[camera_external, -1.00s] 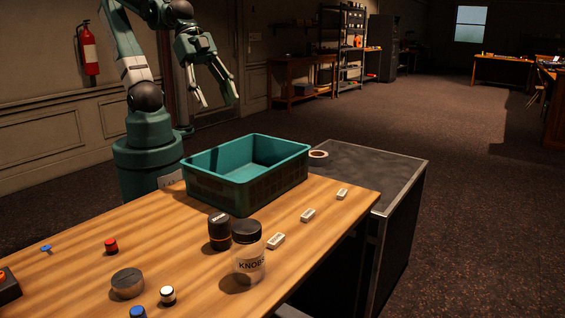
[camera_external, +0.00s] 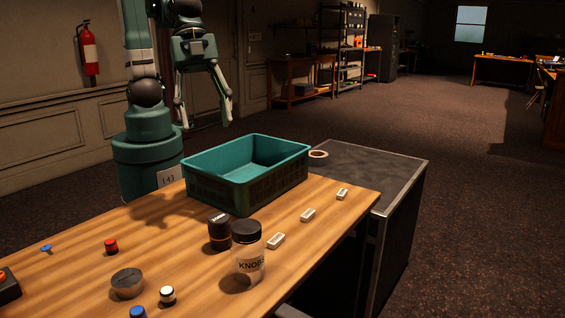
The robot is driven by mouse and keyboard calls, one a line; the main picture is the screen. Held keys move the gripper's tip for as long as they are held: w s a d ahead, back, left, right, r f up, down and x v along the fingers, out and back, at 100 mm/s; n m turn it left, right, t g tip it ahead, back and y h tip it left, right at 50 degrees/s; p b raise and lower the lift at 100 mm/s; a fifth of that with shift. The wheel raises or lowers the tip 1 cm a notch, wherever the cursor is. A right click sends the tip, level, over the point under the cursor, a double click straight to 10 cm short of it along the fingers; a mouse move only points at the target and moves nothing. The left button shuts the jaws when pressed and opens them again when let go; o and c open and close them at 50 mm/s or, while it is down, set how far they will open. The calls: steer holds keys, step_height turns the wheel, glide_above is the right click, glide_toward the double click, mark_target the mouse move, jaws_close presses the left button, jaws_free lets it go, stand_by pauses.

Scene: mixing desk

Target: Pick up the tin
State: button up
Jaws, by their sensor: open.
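The tin is most likely the round, flat grey metal container (camera_external: 127,283) lying on the wooden desk at the front left. My gripper (camera_external: 205,122) is open and empty. It hangs in the air with its fingers pointing down, behind and above the teal crate, well apart from the tin. Nothing hides the tin.
A teal crate (camera_external: 205,190) stands at the desk's back. A dark canister (camera_external: 220,232) and a lidded jar (camera_external: 248,258) stand right of the tin. A white-topped knob (camera_external: 168,294), blue knob (camera_external: 138,312) and red knob (camera_external: 111,246) lie near it. Small pale blocks (camera_external: 276,241) line the right.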

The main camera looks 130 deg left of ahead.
steer(key=w+d+f+m+g+h+p, duration=0.1)
steer(key=w+d+f+m, duration=0.15)
steer(key=d, duration=0.45)
steer(key=w+d+f+m+g+p, duration=0.1)
steer(key=w+d+f, duration=0.25)
steer(key=d, duration=0.35)
steer(key=m+g+p, duration=0.1)
steer(key=m, duration=0.2)
glide_toward(126, 278)
steer(key=shift+w+f, duration=0.2)
steer(key=shift+f, duration=0.35)
steer(key=shift+x, duration=1.3)
steer(key=shift+d, duration=0.1)
steer(key=shift+b+x, duration=0.6)
steer(key=shift+x, duration=1.95)
steer(key=shift+s, duration=0.1)
